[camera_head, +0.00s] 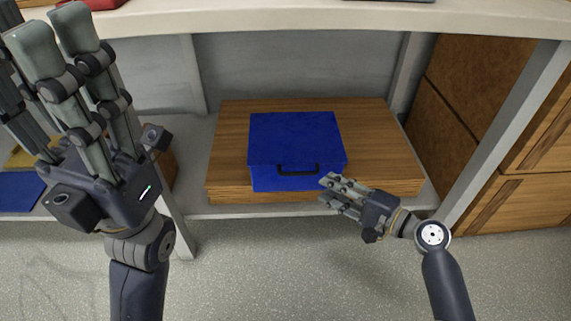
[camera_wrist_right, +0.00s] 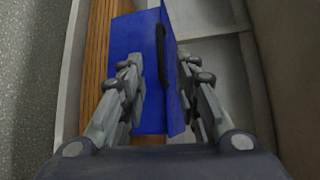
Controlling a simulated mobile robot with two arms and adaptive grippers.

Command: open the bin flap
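The blue bin (camera_head: 292,137) is a box with a flat top and a black handle (camera_head: 298,172) on its front face; the flap looks closed. It rests on a wooden slab under the counter. My right gripper (camera_head: 328,191) is open and empty, just right of the handle near the front right corner. In the right wrist view the fingers (camera_wrist_right: 158,80) are spread, with the bin (camera_wrist_right: 133,45) and handle (camera_wrist_right: 161,42) beyond them. Contact cannot be told. My left gripper (camera_head: 52,38) is raised at the left, fingers extended apart, holding nothing visible.
The wooden slab (camera_head: 375,140) extends around the bin. A pale counter (camera_head: 300,18) overhangs it, with grey posts (camera_head: 505,130) at the sides. Wooden drawers (camera_head: 530,200) stand at the right. A blue flat item (camera_head: 18,190) lies at the left. The floor (camera_head: 290,270) in front is clear.

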